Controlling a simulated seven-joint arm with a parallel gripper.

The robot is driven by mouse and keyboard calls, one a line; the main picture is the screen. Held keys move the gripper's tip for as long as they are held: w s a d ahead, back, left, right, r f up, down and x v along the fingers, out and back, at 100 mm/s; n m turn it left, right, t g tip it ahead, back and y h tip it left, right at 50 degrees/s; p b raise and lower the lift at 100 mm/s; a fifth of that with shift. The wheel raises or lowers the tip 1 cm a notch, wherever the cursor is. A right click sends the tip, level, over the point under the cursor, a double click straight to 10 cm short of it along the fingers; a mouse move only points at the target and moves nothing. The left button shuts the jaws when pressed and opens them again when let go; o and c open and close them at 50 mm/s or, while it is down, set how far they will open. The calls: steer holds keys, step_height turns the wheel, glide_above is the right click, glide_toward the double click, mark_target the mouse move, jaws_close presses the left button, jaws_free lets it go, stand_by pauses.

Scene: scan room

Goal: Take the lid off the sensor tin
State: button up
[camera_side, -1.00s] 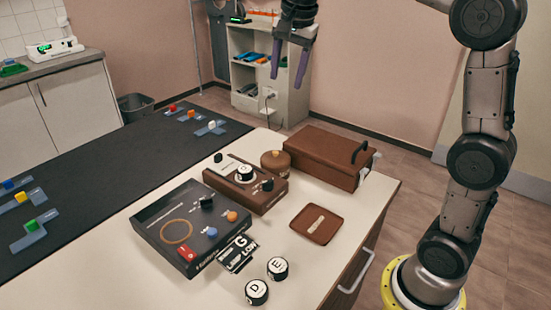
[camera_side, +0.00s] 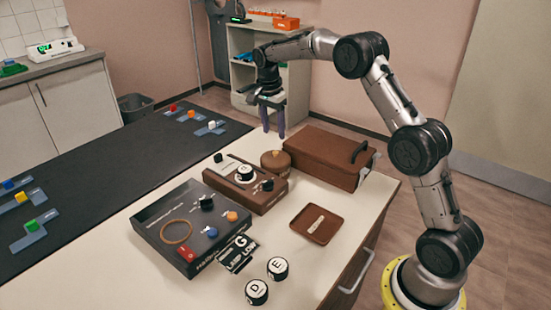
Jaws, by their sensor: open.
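The sensor tin (camera_side: 275,168) looks to be the small round brown tin near the back of the white table. Its lid (camera_side: 275,157), with a small tan knob on top, sits on it. My gripper (camera_side: 273,132) is open and empty, with its purple fingers pointing down. In the picture it hangs just above the tin, apart from the lid. I cannot tell exactly how far in depth it is from the tin.
A brown box (camera_side: 322,160) with a black handle stands close right of the tin. A brown device (camera_side: 240,190) stands close in front. A square brown tray (camera_side: 317,224), a black panel box (camera_side: 182,232) and lettered cylinders (camera_side: 257,292) lie nearer. White table around the tray is clear.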

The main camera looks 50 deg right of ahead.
mark_target(275, 152)
steer(key=shift+s+d+f, duration=0.1)
steer(key=shift+d+f, duration=0.05)
steer(key=shift+f, duration=1.75)
steer(key=shift+d+f, duration=0.1)
steer(key=shift+f, duration=1.8)
jaws_close()
